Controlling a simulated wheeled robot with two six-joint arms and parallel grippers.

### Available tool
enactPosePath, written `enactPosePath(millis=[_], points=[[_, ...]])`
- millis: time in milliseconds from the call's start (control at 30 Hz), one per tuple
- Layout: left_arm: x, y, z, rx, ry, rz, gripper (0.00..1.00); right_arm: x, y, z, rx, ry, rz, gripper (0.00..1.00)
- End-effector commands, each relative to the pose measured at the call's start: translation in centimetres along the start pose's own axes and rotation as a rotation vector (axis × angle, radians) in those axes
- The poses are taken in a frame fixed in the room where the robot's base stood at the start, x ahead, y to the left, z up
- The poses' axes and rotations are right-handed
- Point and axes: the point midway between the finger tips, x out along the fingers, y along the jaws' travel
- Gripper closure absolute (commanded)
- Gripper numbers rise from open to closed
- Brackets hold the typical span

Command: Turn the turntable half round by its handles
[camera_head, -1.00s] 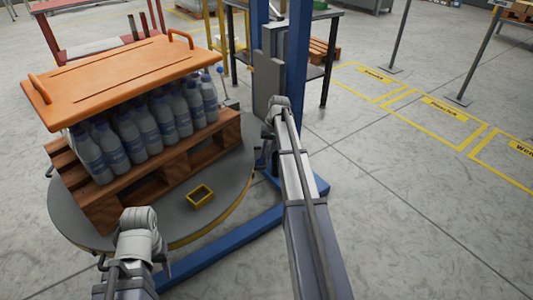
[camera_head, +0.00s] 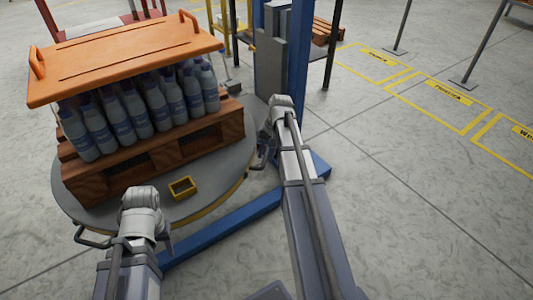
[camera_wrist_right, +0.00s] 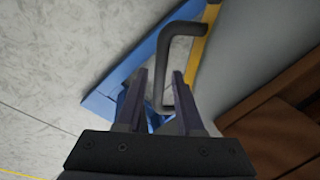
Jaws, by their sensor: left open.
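The turntable (camera_head: 225,180) is a grey disc with a yellow edge. It carries a wooden pallet (camera_head: 160,157) of grey-blue bottles (camera_head: 135,115) under an orange top sheet (camera_head: 125,55). One dark bar handle (camera_head: 92,238) sticks out at its front left. My left gripper (camera_head: 165,243) is just right of that handle, apart from it and mostly hidden by its wrist; it is open. In the right wrist view another dark handle (camera_wrist_right: 160,90) lies between the spread fingers of my right gripper (camera_wrist_right: 157,75), with gaps showing. That gripper (camera_head: 265,155) is at the disc's right edge in the head view.
A blue mast (camera_head: 298,50) and blue base beam (camera_head: 225,232) stand close to the right gripper.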

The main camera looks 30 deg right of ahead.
Motion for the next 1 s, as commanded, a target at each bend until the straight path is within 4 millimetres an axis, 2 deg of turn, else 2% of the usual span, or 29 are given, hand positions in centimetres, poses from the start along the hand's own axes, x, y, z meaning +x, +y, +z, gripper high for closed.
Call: enactPosePath(millis=[33, 100, 367, 533, 667, 1000], points=[[0.0, 0.0, 0.0, 0.0, 0.0, 0.0, 0.5, 0.0, 0.0, 0.0, 0.0, 0.0, 0.0, 0.57], [0.0, 0.0, 0.0, 0.0, 0.0, 0.0, 0.5, 0.0, 0.0, 0.0, 0.0, -0.001, 0.0, 0.51], [-0.1, 0.0, 0.0, 0.0, 0.0, 0.0, 0.5, -0.1, 0.0, 0.0, -0.001, -0.001, 0.0, 0.51], [-0.8, -0.1, 0.1, -0.001, 0.0, -0.001, 0.5, -0.8, 0.0, 0.1, -0.001, -0.001, 0.0, 0.51], [-2.0, -0.2, 0.1, -0.003, -0.001, -0.002, 0.5, -2.0, -0.1, 0.1, -0.001, -0.001, 0.0, 0.51], [-6.5, -0.8, 0.4, -0.01, -0.003, -0.004, 0.5, -6.6, -0.1, 0.0, 0.0, -0.001, 0.0, 0.51]])
